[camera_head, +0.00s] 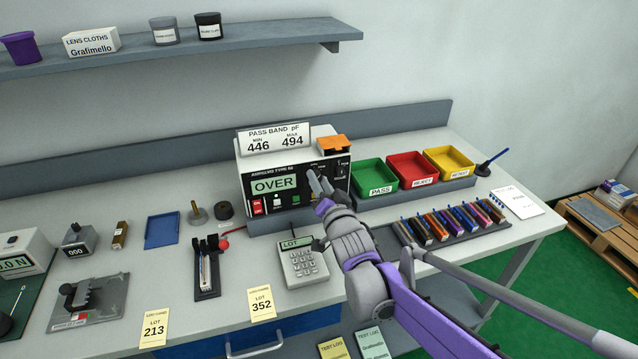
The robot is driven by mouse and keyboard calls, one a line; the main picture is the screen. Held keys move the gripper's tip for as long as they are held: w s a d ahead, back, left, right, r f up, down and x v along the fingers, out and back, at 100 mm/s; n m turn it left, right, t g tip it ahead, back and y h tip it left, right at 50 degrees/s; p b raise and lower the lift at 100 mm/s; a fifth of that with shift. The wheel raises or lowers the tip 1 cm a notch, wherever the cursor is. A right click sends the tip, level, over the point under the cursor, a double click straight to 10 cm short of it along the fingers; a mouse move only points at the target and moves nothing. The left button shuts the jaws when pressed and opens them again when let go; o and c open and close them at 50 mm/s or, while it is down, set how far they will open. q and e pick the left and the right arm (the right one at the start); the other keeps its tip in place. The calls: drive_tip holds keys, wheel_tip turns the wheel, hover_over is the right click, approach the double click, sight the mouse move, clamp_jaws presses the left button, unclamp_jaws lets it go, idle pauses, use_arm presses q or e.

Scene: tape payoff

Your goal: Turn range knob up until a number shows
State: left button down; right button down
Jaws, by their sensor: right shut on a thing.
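The meter (243,170) is a white box with a black front panel, standing at the back of the bench. Its green display (274,184) reads OVER, with no number. My right gripper (317,176) reaches in from the lower right, its fingers against the right half of the meter's front. It is shut on the range knob, which is mostly hidden by the fingers, so the pointer setting cannot be read. A red switch and small buttons sit below the display. My left gripper is not in view.
A sign on the meter reads PASS BAND pF, 446 to 494. Green (376,176), red (412,171) and yellow (449,163) bins stand to the right. A keypad (301,262) lies in front, and a rack of coloured parts (448,240) lies by my right forearm.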

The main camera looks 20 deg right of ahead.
drive_tip(key=shift+m+b, duration=0.3)
drive_tip(key=shift+m, duration=1.6)
drive_tip(key=c, duration=0.5)
unclamp_jaws()
drive_tip(key=shift+s, duration=0.1)
drive_tip(key=s, duration=1)
drive_tip(key=shift+s+d, duration=0.25)
drive_tip(key=shift+s, duration=0.1)
